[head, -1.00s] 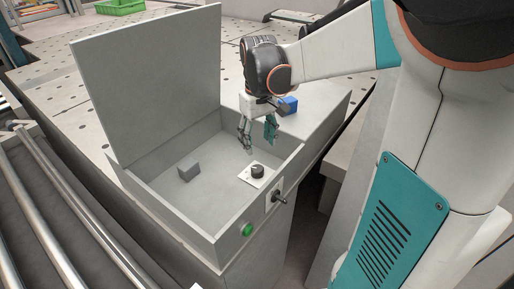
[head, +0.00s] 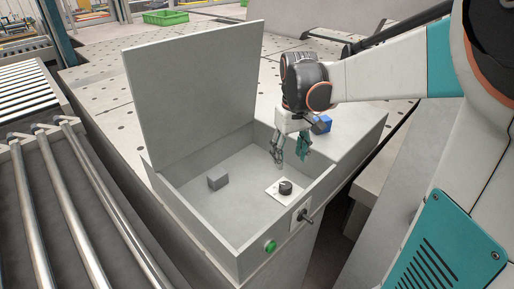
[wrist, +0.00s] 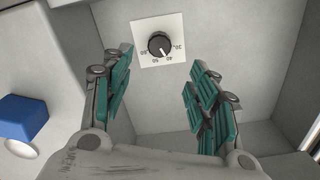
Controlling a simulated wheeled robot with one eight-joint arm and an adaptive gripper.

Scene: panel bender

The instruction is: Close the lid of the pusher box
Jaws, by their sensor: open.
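The pusher box (head: 205,237) is a grey open-topped box with its lid (head: 195,95) standing up at the back left, leaning slightly back. My gripper (head: 290,158) is open and empty, pointing down over the right part of the box, apart from the lid. In the wrist view my gripper (wrist: 160,100) shows two teal-padded fingers spread apart. A black dial (wrist: 160,45) on a white numbered plate lies beyond them on the box floor; it also shows in the head view (head: 285,187).
A green button (head: 270,246) and a black toggle switch (head: 305,216) are on the box front. A blue block (head: 322,123) rests on the surface right of the box. Metal rollers (head: 75,190) lie at the left. A green crate (head: 166,17) stands far back.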

